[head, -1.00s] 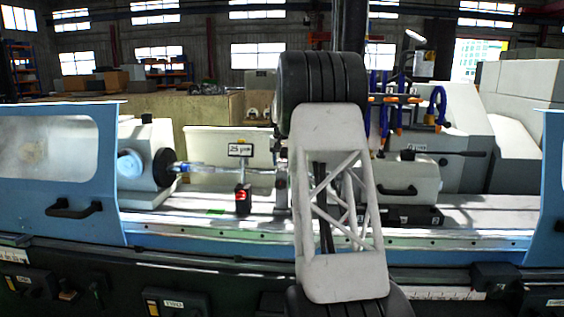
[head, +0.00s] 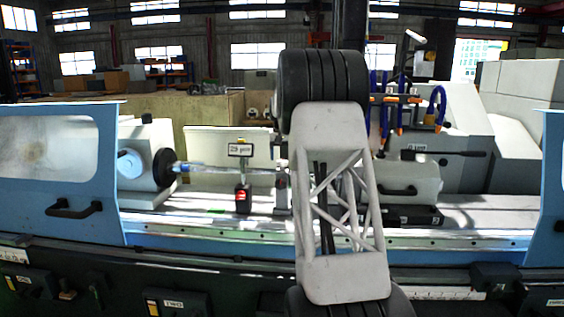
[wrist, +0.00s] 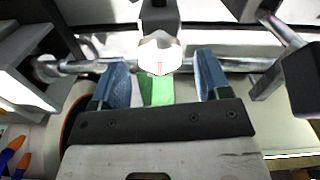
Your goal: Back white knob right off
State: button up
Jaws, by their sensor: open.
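In the wrist view a white faceted knob (wrist: 160,54) with a red line on its face sits below a dark block, at the top middle. My gripper (wrist: 161,62) is open, with one blue finger to the left of the knob and one to the right. Gaps show between the knob and both fingers, and nothing is held. A green patch shows below the knob, between the fingers. In the head view my own arm fills the middle, and I cannot make out the gripper or the knob there.
A shiny horizontal bar (wrist: 240,64) runs behind the fingers, and a dark block (wrist: 303,78) stands at the right. In the head view a dark chuck (head: 164,168) is at the left, a small sign (head: 240,150) stands mid-bed, and blue hoses (head: 384,120) hang right of my arm.

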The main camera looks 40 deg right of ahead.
aim_at(281, 161)
jog(key=shift+r, duration=2.25)
jog(key=shift+a+r, duration=0.1)
jog(key=shift+a, duration=0.1)
jog(key=s+a+r+n, duration=0.1)
jog(key=s+a, duration=0.6)
jog(key=a, duration=0.5)
jog(key=s+a+r+n+t, duration=0.1)
jog(key=s+a, duration=0.5)
jog(key=a, duration=0.5)
jog(key=s+a+r+n, duration=0.1)
jog(key=s+a+r, duration=0.1)
jog(key=s+a, duration=0.75)
jog(key=s+a+f+n, duration=0.1)
jog(key=s+a+f, duration=0.4)
jog(key=s+a, duration=0.2)
jog(key=s+a+f+n+t, duration=0.1)
jog(key=s+a+f, duration=0.4)
jog(key=s, duration=0.7)
jog(key=s+a+f+n, duration=0.2)
jog(key=s+a+f, duration=0.3)
jog(key=s+a, duration=0.4)
jog(key=shift+s+f+t, duration=0.25)
jog(key=shift+s+t, duration=0.05)
jog(key=shift+s, duration=0.05)
